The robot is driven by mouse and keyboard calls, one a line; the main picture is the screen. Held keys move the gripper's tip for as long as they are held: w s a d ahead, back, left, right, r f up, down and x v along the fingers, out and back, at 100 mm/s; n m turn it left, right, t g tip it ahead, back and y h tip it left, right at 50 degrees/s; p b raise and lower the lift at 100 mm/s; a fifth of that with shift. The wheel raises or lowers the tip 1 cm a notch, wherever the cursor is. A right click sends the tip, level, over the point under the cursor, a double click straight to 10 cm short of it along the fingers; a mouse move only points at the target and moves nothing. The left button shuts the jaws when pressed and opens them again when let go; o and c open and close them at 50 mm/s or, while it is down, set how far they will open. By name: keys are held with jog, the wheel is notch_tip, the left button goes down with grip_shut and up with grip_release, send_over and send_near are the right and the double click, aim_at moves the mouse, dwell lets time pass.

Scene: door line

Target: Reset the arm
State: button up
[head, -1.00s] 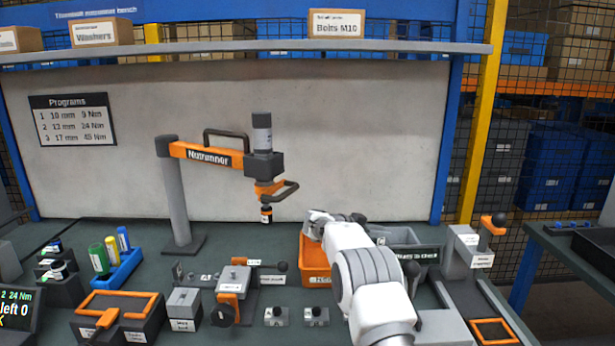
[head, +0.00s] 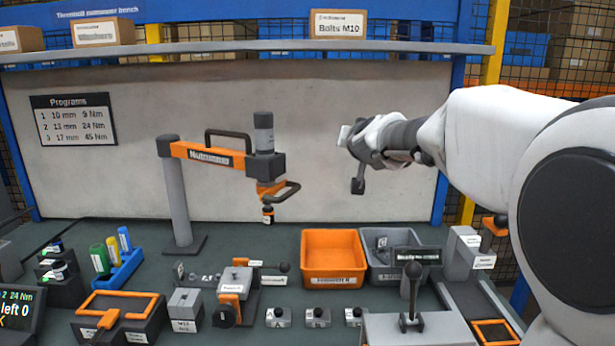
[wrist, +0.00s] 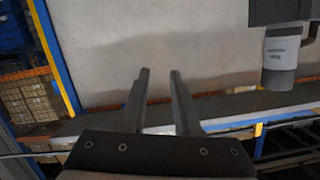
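My gripper (head: 358,186) is raised in front of the pale back panel, right of the nutrunner and well above the bench. The wrist view shows its two dark fingers (wrist: 160,73) apart with nothing between them. The nutrunner (head: 264,160) hangs from its orange arm (head: 205,153) on a grey post (head: 177,200); its tip is above the bench. Part of the nutrunner also shows at the upper right of the wrist view (wrist: 283,50). My gripper is apart from it.
An orange bin (head: 333,257) and a grey bin (head: 380,272) stand on the bench below my gripper. Clamps, small labelled blocks and a blue rack (head: 120,268) fill the front and left. A shelf with boxes (head: 338,24) runs above. The air before the panel is clear.

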jog(key=s+d+f+n+g, duration=0.1)
jog(key=s+f+g, duration=0.35)
jog(key=s, duration=0.85)
jog(key=s+d+f+n+g, duration=0.1)
jog(key=s+d+f+g, duration=0.1)
jog(key=s+f, duration=0.8)
jog(key=s+d+f+n+g, duration=0.1)
jog(key=s+f+g, duration=0.2)
jog(key=s, duration=1.3)
notch_tip(320, 180, up, 12)
jog(key=s+p, duration=0.1)
jog(key=p, duration=1.1)
jog(key=shift+s+d+f+m+h, duration=0.15)
jog(key=shift+s+d+m+h, duration=0.15)
